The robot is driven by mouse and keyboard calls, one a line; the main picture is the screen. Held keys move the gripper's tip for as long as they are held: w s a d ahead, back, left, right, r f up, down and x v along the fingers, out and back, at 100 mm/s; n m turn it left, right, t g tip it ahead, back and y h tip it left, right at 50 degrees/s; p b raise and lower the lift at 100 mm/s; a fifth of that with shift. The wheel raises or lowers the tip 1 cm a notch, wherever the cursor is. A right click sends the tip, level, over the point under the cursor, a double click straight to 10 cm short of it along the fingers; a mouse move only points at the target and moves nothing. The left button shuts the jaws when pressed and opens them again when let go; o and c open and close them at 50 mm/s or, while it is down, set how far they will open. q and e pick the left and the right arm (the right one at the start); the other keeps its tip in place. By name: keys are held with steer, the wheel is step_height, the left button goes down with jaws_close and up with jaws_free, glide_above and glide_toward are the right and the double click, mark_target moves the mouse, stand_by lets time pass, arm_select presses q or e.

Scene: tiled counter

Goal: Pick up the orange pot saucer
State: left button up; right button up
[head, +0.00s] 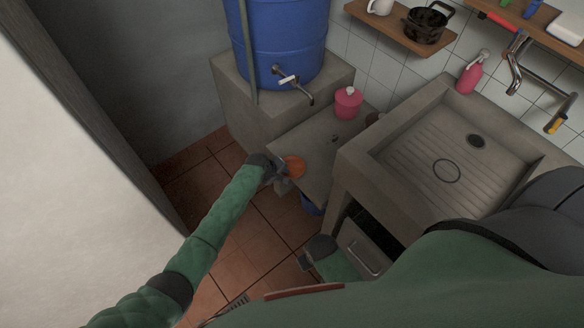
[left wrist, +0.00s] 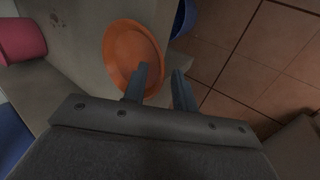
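The orange pot saucer (head: 293,167) lies on the edge of the low grey concrete counter in the head view, partly hidden by my left gripper. In the left wrist view the saucer (left wrist: 130,52) shows as a round orange dish close to the counter's edge. My left gripper (head: 279,174) is at the saucer's near edge. Its two fingers (left wrist: 160,85) stand apart in the left wrist view, one over the saucer's rim and the other beyond the counter edge. I cannot tell whether they touch the rim. My right gripper (head: 306,262) is low near the cabinet, its fingers unclear.
A pink container (head: 348,103) stands on the same counter. A blue barrel with a tap (head: 280,45) stands behind, and a concrete sink (head: 445,150) is at right. A blue object (head: 311,204) sits below the counter edge. Tiled floor (head: 235,225) is clear at left.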

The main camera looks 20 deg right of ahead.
arm_select(q)
steer(key=shift+f, duration=0.1)
jaws_close()
stand_by(0.3)
